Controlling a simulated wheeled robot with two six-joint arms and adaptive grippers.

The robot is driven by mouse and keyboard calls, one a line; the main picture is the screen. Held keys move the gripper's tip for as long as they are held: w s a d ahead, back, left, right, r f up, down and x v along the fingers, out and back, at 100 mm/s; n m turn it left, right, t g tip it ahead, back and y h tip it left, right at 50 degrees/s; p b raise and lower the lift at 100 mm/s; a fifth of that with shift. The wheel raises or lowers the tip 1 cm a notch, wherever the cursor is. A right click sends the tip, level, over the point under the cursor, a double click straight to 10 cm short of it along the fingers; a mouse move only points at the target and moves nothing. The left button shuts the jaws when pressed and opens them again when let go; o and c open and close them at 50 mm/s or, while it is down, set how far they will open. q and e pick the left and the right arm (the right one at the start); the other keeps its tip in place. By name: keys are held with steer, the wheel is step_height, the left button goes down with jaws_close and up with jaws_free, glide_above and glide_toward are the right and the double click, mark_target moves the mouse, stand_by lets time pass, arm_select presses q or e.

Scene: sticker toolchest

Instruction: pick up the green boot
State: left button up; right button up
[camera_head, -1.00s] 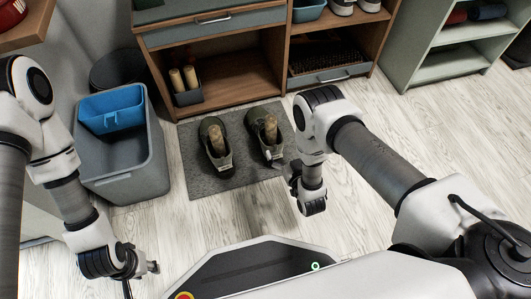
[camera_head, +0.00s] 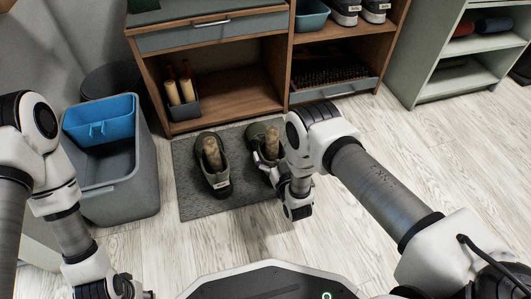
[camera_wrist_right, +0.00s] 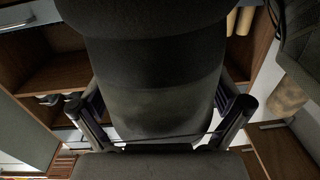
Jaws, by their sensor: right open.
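Two dark olive-green boots with tan inserts stand on a grey mat (camera_head: 190,205): a left boot (camera_head: 221,184) and a right boot (camera_head: 257,131). My right gripper (camera_head: 268,170) is at the heel end of the right boot, partly hidden by my arm. In the right wrist view a large dark olive surface, the boot (camera_wrist_right: 155,85), lies between the two spread fingers of the right gripper (camera_wrist_right: 160,112). The fingers are open; whether they touch the boot I cannot tell. My left gripper (camera_head: 138,293) is at the bottom edge, cut off, away from the boots.
A wooden shelf unit (camera_head: 230,93) stands behind the mat, with a small dark holder (camera_head: 184,109) inside. A grey bin (camera_head: 125,200) with a blue tray (camera_head: 100,120) stands left of the mat. A pale green shelf (camera_head: 430,65) is at the right. Floor right of the mat is clear.

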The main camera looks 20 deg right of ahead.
steer(key=shift+r, duration=0.1)
steer(key=c, duration=1.6)
